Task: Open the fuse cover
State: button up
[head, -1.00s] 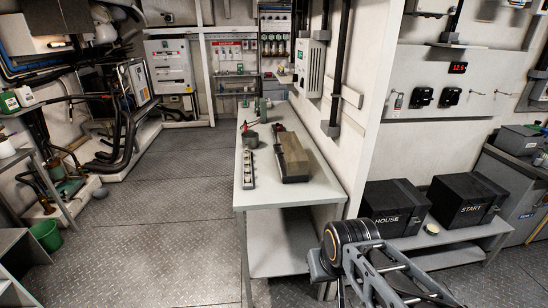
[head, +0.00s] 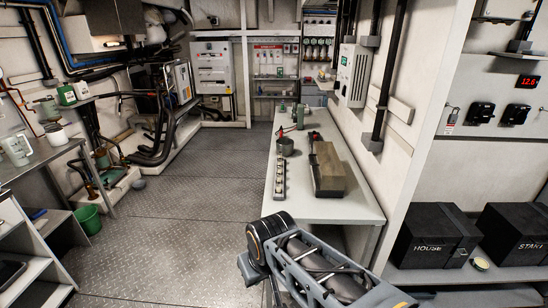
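I cannot tell for certain which thing is the fuse cover. A white wall cabinet (head: 213,68) with a red label hangs on the far wall and looks shut. A grey-white vented box (head: 354,75) with a small green display hangs on the right wall above the bench. On the bench, a long brown-topped block (head: 335,172) lies beside a narrow strip (head: 280,180) with several pale round parts. Part of my arm shows at the bottom centre, in front of the bench. My gripper's fingers are not in view.
The white bench (head: 335,209) stands right of centre. Two black boxes, HOUSE (head: 432,238) and START (head: 512,235), sit on a low shelf at right. A green bucket (head: 88,219) stands at lower left near shelving. The metal floor (head: 190,190) between is clear.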

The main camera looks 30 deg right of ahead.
aim_at(327, 159)
jog(key=u, duration=0.2)
jog(key=i, duration=0.75)
jog(key=z, duration=0.55)
jog(key=i, duration=0.45)
jog(key=z, duration=0.4)
